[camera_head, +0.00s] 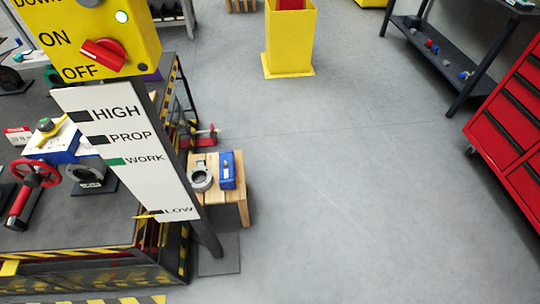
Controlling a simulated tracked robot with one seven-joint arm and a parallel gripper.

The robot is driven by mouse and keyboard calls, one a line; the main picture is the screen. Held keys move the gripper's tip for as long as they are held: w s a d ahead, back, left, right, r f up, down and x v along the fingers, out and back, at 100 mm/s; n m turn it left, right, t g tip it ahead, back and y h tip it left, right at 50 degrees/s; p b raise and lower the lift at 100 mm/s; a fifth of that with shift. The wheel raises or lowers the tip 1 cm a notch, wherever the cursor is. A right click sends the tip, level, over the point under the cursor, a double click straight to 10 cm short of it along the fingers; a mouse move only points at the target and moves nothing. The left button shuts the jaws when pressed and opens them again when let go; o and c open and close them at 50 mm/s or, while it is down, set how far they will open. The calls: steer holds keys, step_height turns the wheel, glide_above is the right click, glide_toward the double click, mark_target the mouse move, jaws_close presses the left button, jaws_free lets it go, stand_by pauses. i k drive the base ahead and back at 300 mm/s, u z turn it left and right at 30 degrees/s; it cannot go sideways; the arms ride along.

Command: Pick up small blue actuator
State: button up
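A small blue actuator (227,170) stands on a low wooden stool (242,205) left of the picture's middle. It is a blue box shape with a small pale part on its front face. A grey ring-shaped valve body (201,177) sits beside it on the left, on the same stool. A larger blue-and-white actuator (57,146) with a yellow-green top is on the dark workbench at the left. My gripper is not in this view.
A sign board (125,150) and yellow control box (95,42) stand at the left, close to the stool. A yellow bin (290,45) is at the back, a red tool cabinet (512,130) at the right. The grey floor (350,200) between is clear.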

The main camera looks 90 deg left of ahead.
mark_target(227, 168)
steer(key=z, duration=0.3)
steer(key=i, duration=0.4)
steer(key=u, duration=1.5)
steer(key=i, duration=0.15)
steer(key=u, duration=2.3)
steer(key=i, duration=1)
steer(key=z, duration=0.15)
steer(key=k, duration=0.75)
steer(key=z, duration=0.05)
